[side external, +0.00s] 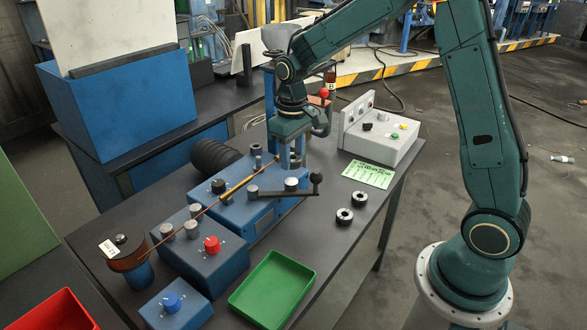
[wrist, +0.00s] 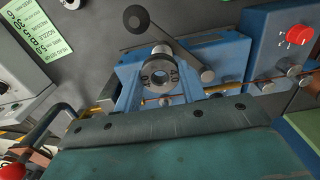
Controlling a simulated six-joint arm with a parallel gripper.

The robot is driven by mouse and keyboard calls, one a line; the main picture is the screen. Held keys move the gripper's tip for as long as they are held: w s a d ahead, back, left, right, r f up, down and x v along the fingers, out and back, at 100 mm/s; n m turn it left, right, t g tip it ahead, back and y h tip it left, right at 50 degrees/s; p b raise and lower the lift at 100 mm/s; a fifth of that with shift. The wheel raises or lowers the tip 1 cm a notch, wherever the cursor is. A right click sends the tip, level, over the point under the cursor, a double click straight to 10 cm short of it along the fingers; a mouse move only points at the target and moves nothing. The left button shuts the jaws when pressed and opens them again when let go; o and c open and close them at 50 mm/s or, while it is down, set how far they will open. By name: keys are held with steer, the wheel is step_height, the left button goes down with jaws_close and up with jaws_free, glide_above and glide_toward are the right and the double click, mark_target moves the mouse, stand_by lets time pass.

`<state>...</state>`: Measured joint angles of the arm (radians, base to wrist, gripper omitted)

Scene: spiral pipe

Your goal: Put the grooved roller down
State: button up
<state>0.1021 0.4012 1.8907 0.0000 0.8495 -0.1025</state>
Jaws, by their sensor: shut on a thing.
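The grooved roller (wrist: 163,77) is a grey ring with dark number marks and a round centre hole. My gripper (wrist: 160,88) is shut on it, with one blue finger on either side. In the side view my gripper (side external: 291,162) points down over the blue wire-feed machine (side external: 240,207), above its front edge. A silver round post (side external: 291,184) stands on the machine just below the fingers. The roller seems held above that post, but the exact gap is hard to tell. In the side view the fingers mostly hide the roller.
A lever with a black ball (side external: 316,178) crosses beside the post. Two dark rings (side external: 344,216) lie on the table near a green card (side external: 369,175). A white control box (side external: 380,137) stands behind. A copper wire (side external: 205,210) runs across the machine. A green tray (side external: 272,290) is in front.

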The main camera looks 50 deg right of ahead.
steer(key=s+a+r, duration=0.2)
steer(key=s+a, duration=0.2)
steer(key=a, duration=0.9)
steer(key=r, duration=0.2)
glide_above(274, 292)
step_height(274, 292, down, 16)
steer(key=shift+f, duration=0.15)
steer(key=shift+f, duration=1.9)
steer(key=shift+f, duration=0.15)
steer(key=o, duration=1)
